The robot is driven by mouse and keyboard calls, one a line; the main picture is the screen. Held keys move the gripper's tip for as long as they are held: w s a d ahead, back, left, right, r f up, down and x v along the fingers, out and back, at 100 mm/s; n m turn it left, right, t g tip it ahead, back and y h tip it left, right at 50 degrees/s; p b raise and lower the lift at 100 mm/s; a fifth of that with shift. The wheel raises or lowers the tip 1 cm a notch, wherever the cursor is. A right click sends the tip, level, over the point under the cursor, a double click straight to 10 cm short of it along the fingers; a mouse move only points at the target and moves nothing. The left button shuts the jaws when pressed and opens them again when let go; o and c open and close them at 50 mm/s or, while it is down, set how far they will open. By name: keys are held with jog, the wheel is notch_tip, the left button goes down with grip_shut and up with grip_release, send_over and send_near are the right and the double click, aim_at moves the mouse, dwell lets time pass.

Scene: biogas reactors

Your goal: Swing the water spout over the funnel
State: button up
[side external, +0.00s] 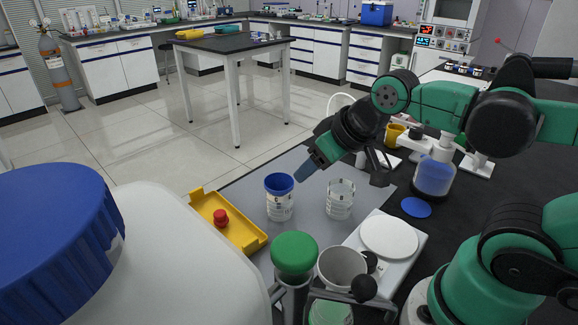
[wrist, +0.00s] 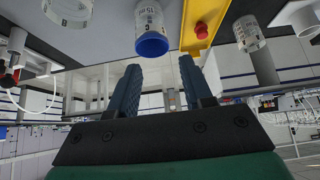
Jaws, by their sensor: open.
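My gripper (side external: 307,170) is tilted down to the left above the grey mat. Its two blue fingers are apart with nothing between them, as the wrist view (wrist: 160,66) shows. A blue-rimmed cup-like piece, seemingly the funnel (side external: 279,184), sits on a clear graduated vessel (side external: 280,208) just left of and below my fingertips. The blue rim also shows in the wrist view (wrist: 152,46). A thin white curved tube, seemingly the water spout (side external: 341,95), shows behind my gripper, its lower part hidden. A white curved tube also appears at the left of the wrist view (wrist: 14,98).
A clear beaker (side external: 340,198) stands right of the funnel. A yellow tray (side external: 240,236) with a red knob (side external: 221,217) lies left. A white hotplate-like device (side external: 389,238), a blue disc (side external: 416,207) and a wash bottle (side external: 435,172) are at right. A large blue-capped bottle (side external: 150,260) fills the foreground.

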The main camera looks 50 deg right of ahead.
notch_tip(320, 180, up, 18)
jog(key=n+g, duration=0.7)
jog(key=n, duration=0.5)
send_over(362, 275)
jog(key=f, duration=0.4)
jog(key=shift+s+a, duration=0.15)
jog(key=shift+s, duration=0.15)
jog(key=shift+f, duration=4.85)
jog(key=shift+w, duration=0.1)
jog(key=shift+w, duration=0.15)
